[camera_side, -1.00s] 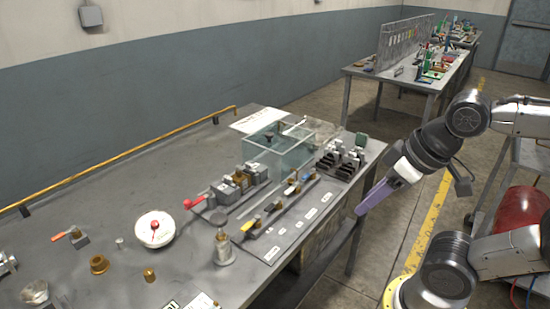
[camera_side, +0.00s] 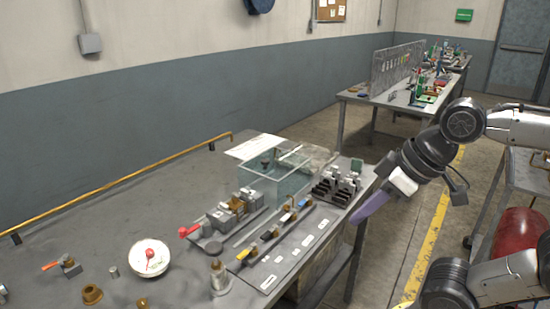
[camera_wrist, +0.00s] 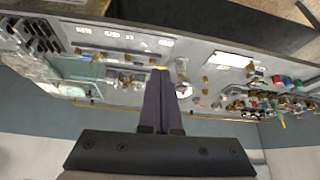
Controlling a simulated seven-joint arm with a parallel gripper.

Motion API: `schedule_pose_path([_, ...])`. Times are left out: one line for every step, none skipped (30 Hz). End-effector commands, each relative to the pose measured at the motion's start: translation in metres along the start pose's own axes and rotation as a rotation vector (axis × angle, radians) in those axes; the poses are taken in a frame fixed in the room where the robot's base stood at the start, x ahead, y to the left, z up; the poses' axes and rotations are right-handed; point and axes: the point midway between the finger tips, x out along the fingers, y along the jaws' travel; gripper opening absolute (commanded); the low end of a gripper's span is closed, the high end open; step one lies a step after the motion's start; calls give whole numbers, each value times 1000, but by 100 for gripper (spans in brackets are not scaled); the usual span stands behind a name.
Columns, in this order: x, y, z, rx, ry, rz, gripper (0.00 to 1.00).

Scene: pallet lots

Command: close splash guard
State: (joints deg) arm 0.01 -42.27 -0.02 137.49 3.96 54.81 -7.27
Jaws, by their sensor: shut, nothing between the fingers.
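The splash guard looks to be the clear, box-like panel (camera_side: 277,180) toward the far end of the grey workbench (camera_side: 110,215) in the side view. I cannot tell for sure whether it is open. A clear greenish shape also shows at the upper left in the wrist view (camera_wrist: 78,68). My gripper (camera_side: 368,208) has purple fingers and hangs off the bench's right edge, apart from the guard and touching nothing. In the wrist view the fingers (camera_wrist: 160,90) are together, with nothing between them.
A row of valves (camera_side: 272,238) on a plate lies along the bench's near edge, with a black slotted rack (camera_side: 338,182) beyond it. A yellow rail (camera_side: 120,186) runs along the back. A second table (camera_side: 400,100) stands behind.

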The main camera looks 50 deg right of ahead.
Motion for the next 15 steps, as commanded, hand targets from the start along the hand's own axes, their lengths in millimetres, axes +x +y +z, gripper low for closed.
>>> schedule_pose_path([-8, -3, -20, -10, 13, -19, 0])
schedule_pose_path([-13, -4, -32, -14, 18, -30, 0])
schedule_pose_path([-18, -4, -49, -15, 23, -43, 0])
schedule_pose_path([-21, -3, -63, -13, 27, -52, 0])
schedule_pose_path([-24, -2, -76, -12, 29, -62, 0])
schedule_pose_path([-26, 1, -95, -7, 32, -73, 0])
schedule_pose_path([-27, 3, -109, -2, 33, -82, 0])
schedule_pose_path([-28, 7, -123, 4, 35, -90, 0])
schedule_pose_path([-27, 13, -141, 13, 37, -100, 0])
schedule_pose_path([-26, 18, -155, 20, 38, -108, 0])
schedule_pose_path([-24, 24, -168, 29, 40, -115, 0])
schedule_pose_path([-21, 33, -186, 41, 42, -123, 0])
schedule_pose_path([-18, 40, -198, 50, 43, -131, 0])
schedule_pose_path([-15, 49, -210, 61, 46, -136, 0])
schedule_pose_path([-9, 61, -225, 75, 48, -143, 0])
